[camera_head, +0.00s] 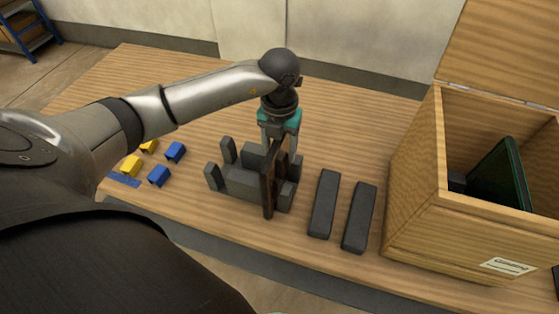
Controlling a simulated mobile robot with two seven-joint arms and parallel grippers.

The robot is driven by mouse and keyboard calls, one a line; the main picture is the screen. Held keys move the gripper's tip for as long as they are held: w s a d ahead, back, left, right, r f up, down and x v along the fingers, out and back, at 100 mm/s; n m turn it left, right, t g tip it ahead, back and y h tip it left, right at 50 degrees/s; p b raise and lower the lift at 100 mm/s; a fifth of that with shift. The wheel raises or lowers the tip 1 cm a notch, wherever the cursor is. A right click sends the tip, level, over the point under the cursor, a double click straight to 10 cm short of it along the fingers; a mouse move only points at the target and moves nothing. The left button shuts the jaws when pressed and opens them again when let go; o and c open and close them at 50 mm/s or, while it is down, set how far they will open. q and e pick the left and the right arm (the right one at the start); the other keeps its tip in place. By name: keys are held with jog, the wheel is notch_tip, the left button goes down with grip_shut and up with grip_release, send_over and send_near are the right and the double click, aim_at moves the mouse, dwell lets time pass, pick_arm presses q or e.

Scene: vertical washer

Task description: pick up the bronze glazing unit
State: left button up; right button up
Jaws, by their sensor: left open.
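The bronze glazing unit (268,183) is a thin dark-brown panel, seen nearly edge-on. It stands upright at a grey block rack (240,183) on the wooden table. My left gripper (281,146) comes down from above, at the panel's upper edge. Its fingers are apart, with the panel's top between or just in front of them; I cannot tell whether they touch it. The gripper hides part of the panel and rack. My right gripper is not in view.
Two dark grey bars (323,204) lie right of the rack. An open wooden crate (415,190) at the right holds a dark green panel (498,178). Several small blue and yellow blocks (159,175) lie at the left. The table (350,130) is clear behind the bars.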

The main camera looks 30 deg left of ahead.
pick_arm(q)
grip_shut()
dwell(0.3)
jog(key=shift+w+r, duration=0.1)
jog(key=shift+r, duration=0.05)
dwell(0.8)
